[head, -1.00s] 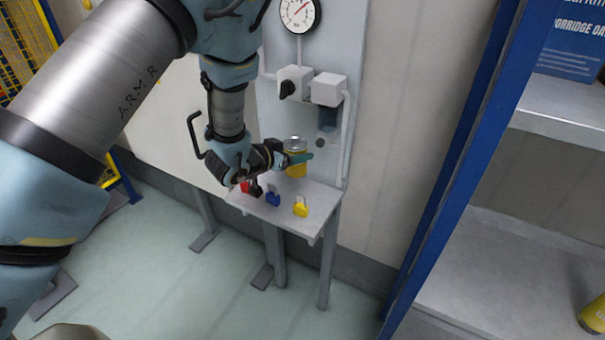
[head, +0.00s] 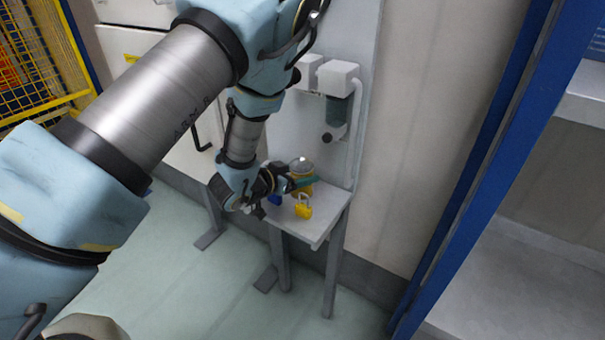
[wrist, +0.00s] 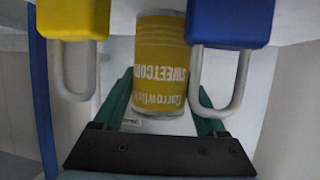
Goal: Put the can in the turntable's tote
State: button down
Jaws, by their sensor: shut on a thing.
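The can is yellow with a silver lid and sweetcorn lettering. In the head view the can (head: 302,166) is by the small grey wall shelf, behind the yellow padlock. In the wrist view the can (wrist: 160,65) fills the middle, with its lettering upside down. My gripper (head: 290,183) has its green fingers at the can; they also show on either side of it in the wrist view (wrist: 160,112). It is shut on the can. Whether the can touches the shelf cannot be told. Neither the turntable nor its tote is in view.
A yellow padlock (head: 303,208) and a blue padlock (head: 274,199) are at the grey shelf (head: 318,228); both (wrist: 72,50) (wrist: 225,60) appear close to the can in the wrist view. A blue-framed rack (head: 480,170) stands right. Green floor (head: 190,280) is open.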

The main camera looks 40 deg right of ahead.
jog(key=shift+f, duration=0.1)
grip_release()
jog(key=b+v, duration=0.4)
jog(key=v, duration=0.8)
jog(key=shift+w+a, duration=0.1)
jog(key=shift+w, duration=0.05)
